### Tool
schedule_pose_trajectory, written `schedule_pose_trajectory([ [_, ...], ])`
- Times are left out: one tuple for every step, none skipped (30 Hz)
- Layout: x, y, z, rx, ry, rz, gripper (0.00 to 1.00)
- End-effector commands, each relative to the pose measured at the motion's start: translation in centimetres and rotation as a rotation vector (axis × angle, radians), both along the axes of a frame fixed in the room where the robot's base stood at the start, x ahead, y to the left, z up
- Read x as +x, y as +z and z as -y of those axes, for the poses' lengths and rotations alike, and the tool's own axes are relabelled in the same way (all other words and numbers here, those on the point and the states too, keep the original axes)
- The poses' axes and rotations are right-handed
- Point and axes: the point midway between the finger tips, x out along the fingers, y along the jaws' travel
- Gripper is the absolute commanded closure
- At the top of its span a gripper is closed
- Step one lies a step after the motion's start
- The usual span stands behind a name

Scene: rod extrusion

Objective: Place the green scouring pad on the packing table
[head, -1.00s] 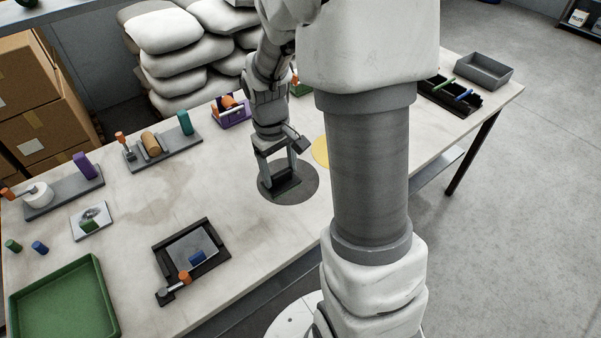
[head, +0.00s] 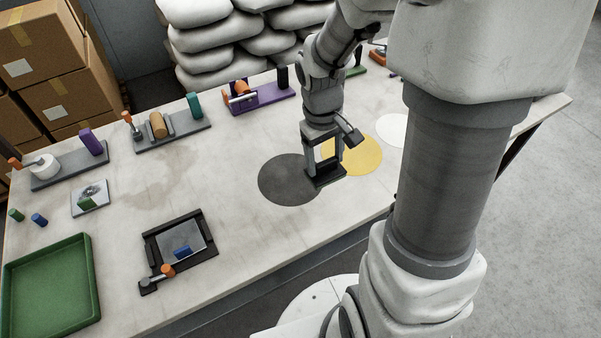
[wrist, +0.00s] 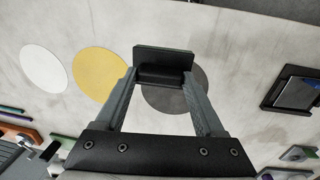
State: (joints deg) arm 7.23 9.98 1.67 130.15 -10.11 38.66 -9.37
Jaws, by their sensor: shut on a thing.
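My gripper (head: 324,172) is shut on a dark, flat block with a thin greenish edge (wrist: 165,61); it appears to be the green scouring pad, though little green shows. In the head view the pad (head: 327,178) is between the fingertips, at the right edge of the dark grey disc (head: 281,182). I cannot tell whether it touches the table. The pale packing table (head: 225,155) carries the dark grey disc, a yellow disc (head: 362,158) and a white disc (head: 391,130). In the wrist view the pad partly covers the grey disc (wrist: 190,100).
A green tray (head: 50,300) stands at the front left. A black frame fixture (head: 205,254) with a blue piece lies near the front edge. Several fixtures line the back, including a purple one (head: 270,103). Bare tabletop lies left of the grey disc.

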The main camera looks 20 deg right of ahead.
Motion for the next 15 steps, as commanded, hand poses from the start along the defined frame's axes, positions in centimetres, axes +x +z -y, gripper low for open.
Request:
schedule_pose_trajectory([
  [-0.1,0.0,-0.1,-0.001,0.002,0.001,1.00],
  [-0.1,0.0,-0.1,-0.001,0.002,0.001,1.00],
  [-0.2,0.0,-0.1,-0.002,0.003,0.000,1.00],
  [-0.2,0.0,-0.1,-0.002,0.003,0.000,1.00],
  [-0.2,0.0,-0.1,-0.002,0.004,0.000,1.00],
  [0.0,-0.1,-0.2,-0.002,0.004,0.000,1.00],
  [0.2,-0.3,-0.3,-0.002,0.005,0.000,1.00],
  [0.4,-0.5,-0.5,-0.002,0.006,-0.001,1.00],
  [0.8,-0.9,-0.8,-0.002,0.007,-0.002,1.00],
  [1.2,-1.2,-1.0,-0.003,0.008,-0.002,1.00],
  [1.7,-1.6,-1.3,-0.002,0.007,-0.002,1.00],
  [2.4,-2.0,-1.7,-0.003,0.008,-0.002,1.00],
  [3.0,-2.4,-2.0,-0.002,0.008,-0.001,1.00],
  [3.5,-2.8,-2.3,-0.002,0.008,-0.003,1.00],
  [4.1,-3.3,-2.8,-0.001,0.007,-0.002,1.00],
])
